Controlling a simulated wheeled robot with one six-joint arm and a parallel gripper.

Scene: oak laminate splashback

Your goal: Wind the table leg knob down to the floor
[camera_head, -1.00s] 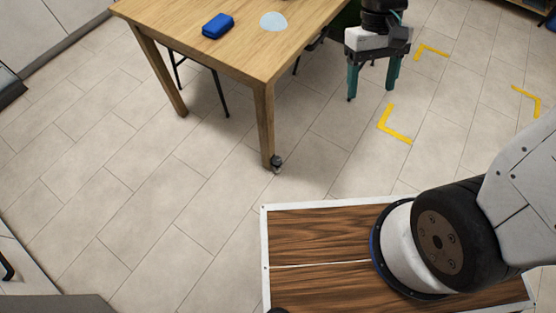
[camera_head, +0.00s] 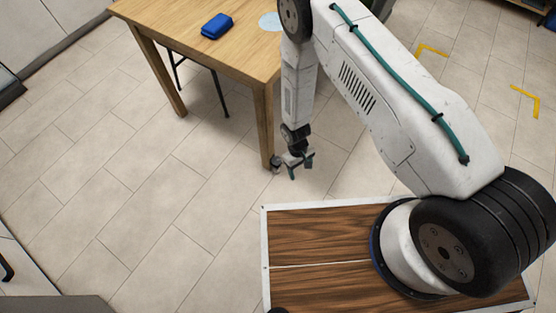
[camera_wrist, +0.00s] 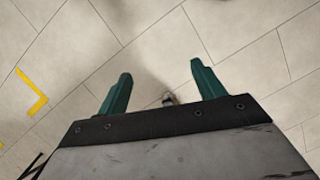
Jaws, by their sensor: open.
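The wooden table (camera_head: 190,38) has its near leg (camera_head: 264,125) standing on the tiled floor. A small dark and metallic knob (camera_head: 276,163) sits at the foot of that leg. My gripper (camera_head: 299,167) is low, just right of the knob and close to it. In the wrist view my gripper (camera_wrist: 161,70) has its two green fingers spread wide. The knob (camera_wrist: 168,99) shows between them, near the palm edge and partly hidden by it. I cannot tell whether a finger touches it.
A blue box (camera_head: 217,26) and a pale round item (camera_head: 271,21) lie on the tabletop. Yellow corner marks (camera_head: 528,101) are on the floor at right. The floor left of the leg is clear.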

